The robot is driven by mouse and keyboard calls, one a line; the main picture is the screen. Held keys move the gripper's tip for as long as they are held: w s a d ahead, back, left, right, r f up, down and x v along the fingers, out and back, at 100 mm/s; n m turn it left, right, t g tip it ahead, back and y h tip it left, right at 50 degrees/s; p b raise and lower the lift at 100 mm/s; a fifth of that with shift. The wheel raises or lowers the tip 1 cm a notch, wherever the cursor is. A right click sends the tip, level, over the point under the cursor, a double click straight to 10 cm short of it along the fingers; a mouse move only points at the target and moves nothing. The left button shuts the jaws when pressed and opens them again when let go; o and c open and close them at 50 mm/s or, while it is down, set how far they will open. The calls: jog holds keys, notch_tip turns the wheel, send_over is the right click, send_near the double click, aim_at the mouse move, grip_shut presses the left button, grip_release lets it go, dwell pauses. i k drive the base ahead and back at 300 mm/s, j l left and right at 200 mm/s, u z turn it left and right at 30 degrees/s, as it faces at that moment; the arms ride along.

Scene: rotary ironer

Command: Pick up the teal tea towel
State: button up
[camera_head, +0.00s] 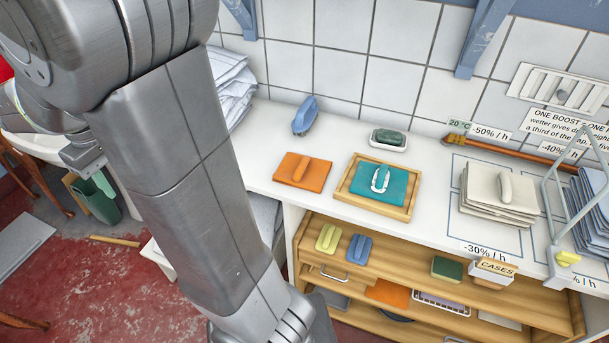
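The teal tea towel (398,187) lies folded flat in a shallow wooden tray (343,184) on the white counter. A white-and-teal handle-like piece (380,178) sits on top of it. My arm crosses the left half of the view, well left of the towel. What looks like my gripper (84,158) is at the far left, partly hidden by my arm and far from the towel. Its fingers are too small and unclear to tell whether they are open.
An orange folded cloth (290,178) with a handle lies left of the tray. A blue item (305,115) and a dish with a dark green piece (388,138) stand behind. A beige cloth stack (488,205) is to the right. Open wooden shelves (420,262) are below.

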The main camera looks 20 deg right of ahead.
aim_at(383, 183)
jog(key=z, duration=1.85)
jog(key=j+z, duration=0.2)
jog(key=z, duration=0.15)
jog(key=i+j+z, duration=0.1)
jog(key=z, duration=0.25)
jog(key=j+z, duration=0.3)
